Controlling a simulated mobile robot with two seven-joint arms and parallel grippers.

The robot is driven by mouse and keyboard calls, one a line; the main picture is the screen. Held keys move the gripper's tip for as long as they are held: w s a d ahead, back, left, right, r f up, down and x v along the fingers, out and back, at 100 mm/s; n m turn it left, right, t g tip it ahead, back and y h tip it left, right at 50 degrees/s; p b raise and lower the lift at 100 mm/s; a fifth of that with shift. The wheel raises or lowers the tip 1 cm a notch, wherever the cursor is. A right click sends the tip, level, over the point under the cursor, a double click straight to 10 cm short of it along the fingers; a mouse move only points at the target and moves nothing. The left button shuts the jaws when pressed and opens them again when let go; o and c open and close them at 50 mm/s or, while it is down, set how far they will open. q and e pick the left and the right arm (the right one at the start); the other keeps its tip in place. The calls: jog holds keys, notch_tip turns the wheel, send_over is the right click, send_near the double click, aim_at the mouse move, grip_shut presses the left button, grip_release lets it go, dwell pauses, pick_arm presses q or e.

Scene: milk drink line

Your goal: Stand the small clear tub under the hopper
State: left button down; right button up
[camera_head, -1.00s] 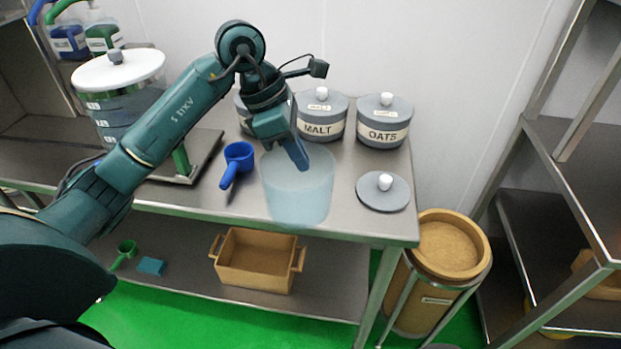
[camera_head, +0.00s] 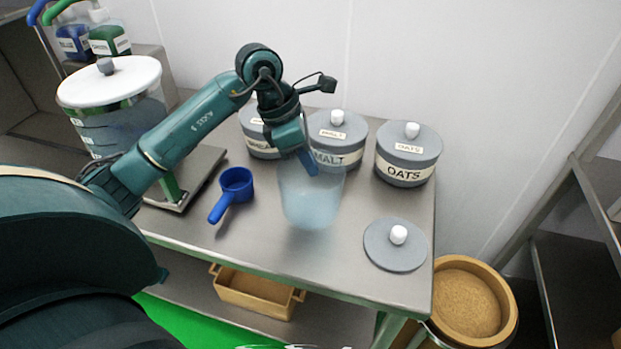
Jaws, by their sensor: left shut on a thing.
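The small clear tub (camera_head: 312,203) is bluish and see-through, and looks upright in front of the malt jar. My left gripper (camera_head: 308,163) is shut on its rim at the back. I cannot tell whether the tub's base touches the steel table (camera_head: 255,235). A large clear vessel (camera_head: 120,122) with a white lid, level marks and a green part below stands at the left. It may be the hopper; no label shows this. My left arm hides part of it. My right gripper is not in view.
A blue scoop (camera_head: 234,188) lies left of the tub. Jars marked malt (camera_head: 342,143) and oats (camera_head: 407,155) and a third, partly hidden jar stand behind. A loose grey lid (camera_head: 388,252) lies front right. A steel plate (camera_head: 205,165) sits by the large vessel.

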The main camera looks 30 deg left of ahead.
aim_at(311, 179)
pick_arm(q)
jog(key=shift+f, duration=2)
jog(key=shift+f, duration=0.1)
jog(key=c, duration=2)
grip_release()
jog(key=shift+f, duration=0.15)
jog(key=shift+c, duration=0.2)
jog(key=o, duration=0.5)
jog(key=shift+c, duration=0.2)
